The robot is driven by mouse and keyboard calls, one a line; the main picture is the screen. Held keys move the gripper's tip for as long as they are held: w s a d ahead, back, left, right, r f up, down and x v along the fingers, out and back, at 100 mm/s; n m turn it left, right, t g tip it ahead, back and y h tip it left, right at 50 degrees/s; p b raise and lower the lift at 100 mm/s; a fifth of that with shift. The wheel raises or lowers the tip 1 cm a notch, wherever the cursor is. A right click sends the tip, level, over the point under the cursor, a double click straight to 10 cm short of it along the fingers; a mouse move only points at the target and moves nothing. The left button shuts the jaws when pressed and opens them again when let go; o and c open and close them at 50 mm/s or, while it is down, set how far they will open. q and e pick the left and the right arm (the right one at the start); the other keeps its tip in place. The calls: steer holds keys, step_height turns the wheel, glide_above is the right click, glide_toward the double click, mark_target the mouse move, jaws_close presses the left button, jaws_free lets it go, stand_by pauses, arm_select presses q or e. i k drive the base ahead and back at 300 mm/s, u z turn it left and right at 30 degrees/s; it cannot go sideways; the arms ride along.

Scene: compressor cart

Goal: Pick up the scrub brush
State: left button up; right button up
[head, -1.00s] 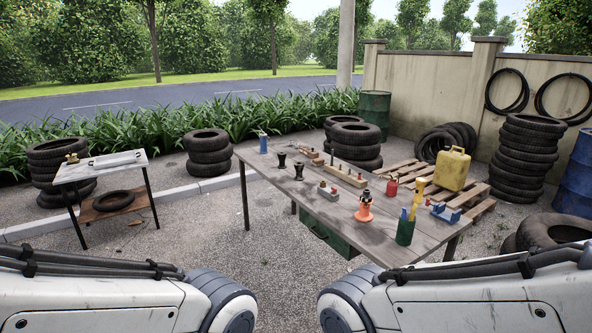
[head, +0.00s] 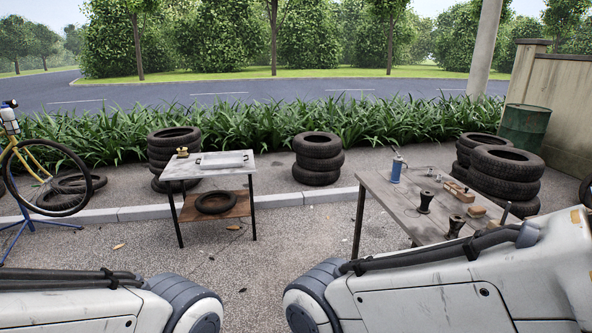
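I cannot make out a scrub brush for certain. On the wooden workbench (head: 398,205) at the right, a tan block-like item (head: 458,191) and a small tan rounded item (head: 477,212) lie near the dark flared pieces (head: 426,201); they are too small to identify. A small brass-coloured item (head: 182,152) sits on the small side table (head: 177,170) at centre left, beside a flat light-grey tray or lid (head: 226,160). Neither of my grippers shows; only my arm links fill the lower left and lower right.
A blue can (head: 397,169) stands on the workbench's far left corner. A tyre (head: 216,202) lies on the side table's lower shelf. Tyre stacks (head: 318,158) stand behind along the kerb. A bicycle (head: 45,180) on a stand is at far left.

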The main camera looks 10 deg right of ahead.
mark_target(475, 212)
steer(key=u, duration=0.1)
steer(key=i, duration=1.9)
steer(key=z, duration=0.75)
steer(key=i, duration=1.8)
steer(key=z, duration=0.9)
steer(key=i, duration=0.4)
steer(key=z, duration=0.3)
